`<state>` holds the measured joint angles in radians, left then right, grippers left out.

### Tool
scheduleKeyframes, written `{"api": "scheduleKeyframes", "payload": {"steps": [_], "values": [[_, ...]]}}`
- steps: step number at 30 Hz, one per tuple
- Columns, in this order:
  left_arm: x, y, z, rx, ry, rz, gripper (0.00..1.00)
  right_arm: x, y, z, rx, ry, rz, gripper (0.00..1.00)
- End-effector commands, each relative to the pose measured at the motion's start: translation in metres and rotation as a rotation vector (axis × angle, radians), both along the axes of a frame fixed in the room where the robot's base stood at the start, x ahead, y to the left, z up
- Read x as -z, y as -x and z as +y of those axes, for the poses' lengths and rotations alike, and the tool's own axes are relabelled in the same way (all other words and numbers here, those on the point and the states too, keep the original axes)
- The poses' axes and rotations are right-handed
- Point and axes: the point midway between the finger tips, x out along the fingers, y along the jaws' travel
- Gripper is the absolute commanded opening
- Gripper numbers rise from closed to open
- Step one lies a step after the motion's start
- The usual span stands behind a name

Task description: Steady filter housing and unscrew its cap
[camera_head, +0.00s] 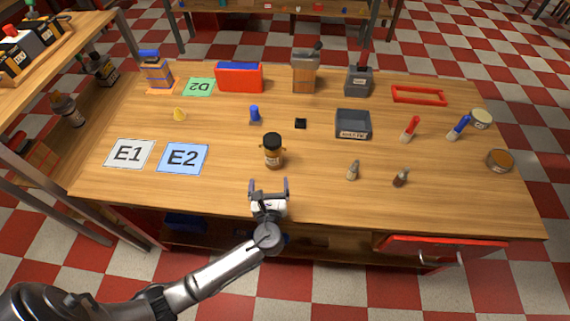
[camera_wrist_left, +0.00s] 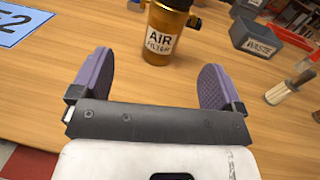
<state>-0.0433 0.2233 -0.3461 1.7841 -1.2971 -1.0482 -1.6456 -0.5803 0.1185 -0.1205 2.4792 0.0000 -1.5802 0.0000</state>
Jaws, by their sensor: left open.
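The filter housing (camera_head: 273,154) is an amber, see-through cylinder standing upright near the middle of the table. Its black cap (camera_head: 272,140) sits on top. In the left wrist view the housing (camera_wrist_left: 160,40) shows a white "AIR FILTER" label, and its top is cut off by the frame edge. My left gripper (camera_head: 268,183) is open and empty at the table's front edge, in front of the housing and apart from it. Its purple fingers (camera_wrist_left: 157,82) point toward the housing. My right gripper is in neither view.
A waste tray (camera_head: 353,125) stands behind and right of the housing. Two small brushes (camera_head: 352,170) (camera_head: 401,177) stand to the right. Mats E1 (camera_head: 129,153) and E2 (camera_head: 183,158) lie left. A blue piece (camera_head: 255,114) stands behind the housing. The red drawer (camera_head: 440,247) sticks out below the front edge.

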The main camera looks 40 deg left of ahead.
Motion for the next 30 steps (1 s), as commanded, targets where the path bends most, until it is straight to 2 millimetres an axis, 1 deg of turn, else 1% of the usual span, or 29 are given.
{"api": "scheduleKeyframes", "payload": {"steps": [1,5,12,15,18,26,30], "values": [[0.004,-0.003,0.000,0.004,-0.022,0.004,0.93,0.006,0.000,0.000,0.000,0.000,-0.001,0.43],[0.004,-0.015,0.007,0.008,-0.053,0.010,0.93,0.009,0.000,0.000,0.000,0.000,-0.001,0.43],[0.004,-0.048,0.032,0.008,-0.053,0.009,0.93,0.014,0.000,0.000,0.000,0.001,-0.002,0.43],[0.005,-0.059,0.040,0.008,-0.051,0.010,0.93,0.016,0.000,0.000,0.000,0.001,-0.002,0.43],[0.005,-0.067,0.046,0.009,-0.051,0.011,0.93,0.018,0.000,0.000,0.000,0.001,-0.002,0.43],[0.005,-0.077,0.054,0.008,-0.050,0.011,0.93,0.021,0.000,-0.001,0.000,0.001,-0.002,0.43],[0.009,-0.092,0.063,0.007,-0.050,0.009,0.93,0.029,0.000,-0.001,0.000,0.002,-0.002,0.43]]}}
